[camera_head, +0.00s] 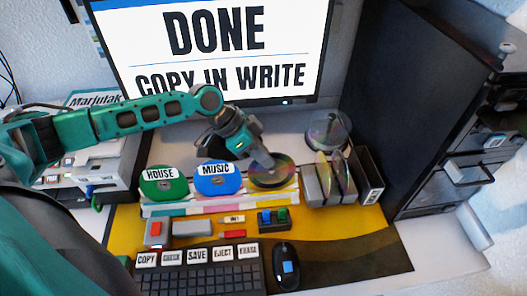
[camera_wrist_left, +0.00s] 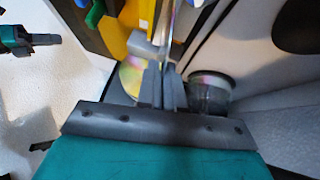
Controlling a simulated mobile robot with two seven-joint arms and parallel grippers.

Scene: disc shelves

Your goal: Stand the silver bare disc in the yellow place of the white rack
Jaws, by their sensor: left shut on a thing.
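The silver bare disc (camera_head: 284,178) stands near-upright at the right end of the white rack (camera_head: 150,212), over the yellow-marked place (camera_head: 287,194). My left gripper (camera_head: 268,162) is shut on its upper part and partly hides it. In the left wrist view the fingers (camera_wrist_left: 164,80) pinch the disc (camera_wrist_left: 166,38), seen edge-on. Whether its lower edge is fully seated in the slot is hard to tell. My right gripper (camera_wrist_left: 45,40) seems to show at the left of the wrist view, too small to read its jaws; it is not in the head view.
The green HOUSE disc (camera_head: 163,184) and blue MUSIC disc (camera_head: 218,180) stand left in the rack. A grey holder with discs (camera_head: 324,182), a clear spindle (camera_head: 328,131) and a black box (camera_head: 368,176) are to the right. Keyboard (camera_head: 200,277) and mouse (camera_head: 286,266) lie in front.

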